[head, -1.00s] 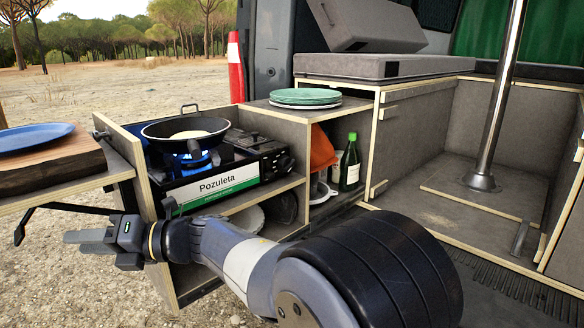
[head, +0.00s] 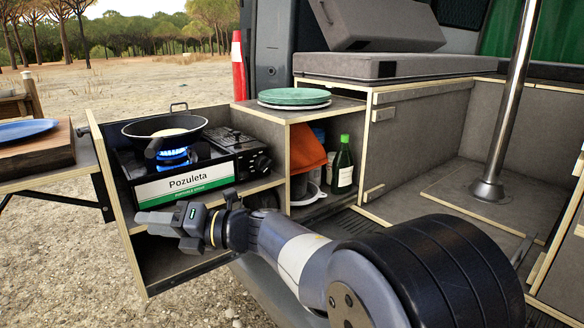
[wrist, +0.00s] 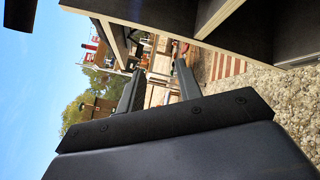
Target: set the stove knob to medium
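The camping stove (head: 186,182), with a white and green "Pozuleta" front, stands on the upper shelf of the pull-out kitchen box. Its knob (head: 264,163) is a small dark dial on the black control panel at the right end; its pointer setting is too small to read. A blue flame (head: 174,156) burns under the black frying pan (head: 165,131), which holds something pale. My gripper (head: 140,218) is in front of the box, below and left of the knob, pointing left. In the wrist view my gripper (wrist: 158,88) shows two fingers apart with nothing between them.
A blue plate (head: 26,131) lies on a wooden board on a side table at left. Green and white plates (head: 294,97) sit on the box top. A green bottle (head: 343,165) and orange cloth (head: 306,149) are right of the stove. Gravel ground lies open at lower left.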

